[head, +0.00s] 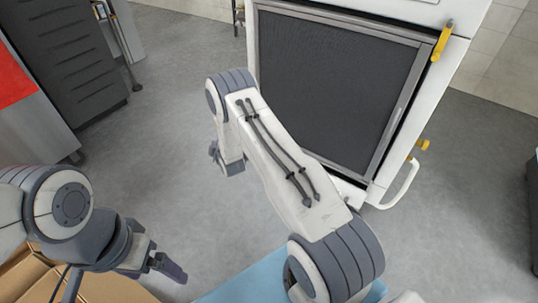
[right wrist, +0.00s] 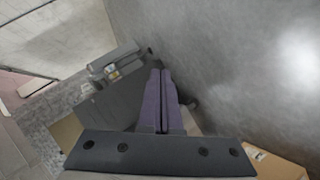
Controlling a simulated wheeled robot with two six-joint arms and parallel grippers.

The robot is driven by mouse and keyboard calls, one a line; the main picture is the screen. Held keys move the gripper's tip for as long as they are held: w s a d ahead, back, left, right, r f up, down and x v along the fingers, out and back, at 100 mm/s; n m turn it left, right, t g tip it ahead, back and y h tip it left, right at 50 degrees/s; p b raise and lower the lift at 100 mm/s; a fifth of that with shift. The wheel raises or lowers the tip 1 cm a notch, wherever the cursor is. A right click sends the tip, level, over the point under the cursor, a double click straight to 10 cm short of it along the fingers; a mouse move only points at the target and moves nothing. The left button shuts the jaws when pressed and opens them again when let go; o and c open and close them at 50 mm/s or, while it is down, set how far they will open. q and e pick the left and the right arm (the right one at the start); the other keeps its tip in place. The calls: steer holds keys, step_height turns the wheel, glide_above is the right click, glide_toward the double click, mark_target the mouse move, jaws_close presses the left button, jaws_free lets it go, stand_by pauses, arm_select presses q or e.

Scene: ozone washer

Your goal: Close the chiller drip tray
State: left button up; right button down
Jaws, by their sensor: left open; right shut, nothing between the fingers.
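The chiller (head: 345,85) is the white cabinet with a dark panel in a grey frame, at the upper right of the head view. A white curved handle (head: 403,187) sticks out at its lower right. I cannot make out the drip tray clearly; my right arm covers part of the cabinet's lower edge. My right gripper, seen in the right wrist view (right wrist: 161,73), is shut and empty, its purple fingers together. In the head view it is mostly hidden by its arm, left of the chiller. My left gripper (head: 170,266) is open and empty at lower left, away from the chiller.
Yellow latches (head: 442,42) sit on the chiller's right side. A dark slatted cabinet (head: 65,55) and a steel unit with a red panel (head: 12,80) stand at left. Cardboard (head: 105,288) lies at bottom left. The grey floor (head: 180,80) between is clear.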

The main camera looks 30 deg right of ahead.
steer(key=s+d+f+n+t+h+b, duration=0.15)
steer(key=s+d+f+t+h, duration=0.35)
steer(key=s+d+f, duration=0.95)
steer(key=w+d+g+h+b, duration=0.1)
steer(key=w+d+b, duration=0.5)
steer(key=w, duration=0.5)
steer(key=shift+w+d+n, duration=0.15)
steer(key=shift+d+n, duration=0.2)
steer(key=shift+d, duration=0.6)
